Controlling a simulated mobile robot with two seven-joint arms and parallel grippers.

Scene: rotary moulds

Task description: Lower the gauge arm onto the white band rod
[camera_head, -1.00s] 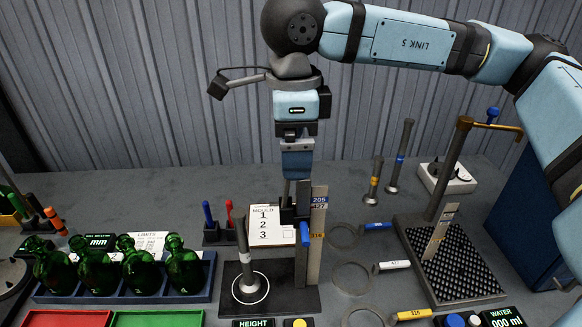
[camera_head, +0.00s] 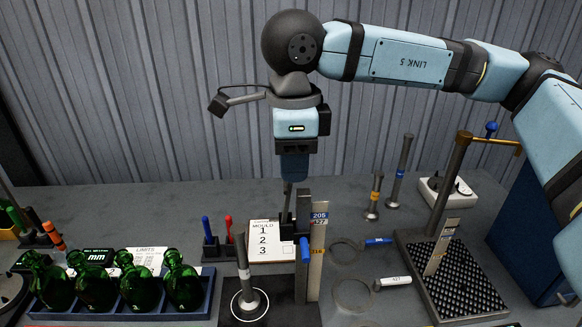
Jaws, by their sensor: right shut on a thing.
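The height gauge (camera_head: 302,265) stands on a dark base plate (camera_head: 290,314), with an upright column and a scale strip marked 205. A grey rod (camera_head: 246,280) stands upright on that plate inside a white ring. I take it for the white band rod, but its band is not clear. My right gripper (camera_head: 287,224) points down beside the column, shut on what appears to be the dark gauge arm (camera_head: 287,233). The arm is mostly hidden by the fingers. It is near the height of the rod's top; I cannot tell whether they touch. My left gripper is out of view.
Green bottles (camera_head: 137,287) stand in a rack at left. A mould card (camera_head: 269,240) stands behind the gauge. Rods with a yellow band (camera_head: 374,197) and a blue band (camera_head: 400,170) stand at the back right. Ring gauges (camera_head: 351,294) lie right of the gauge.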

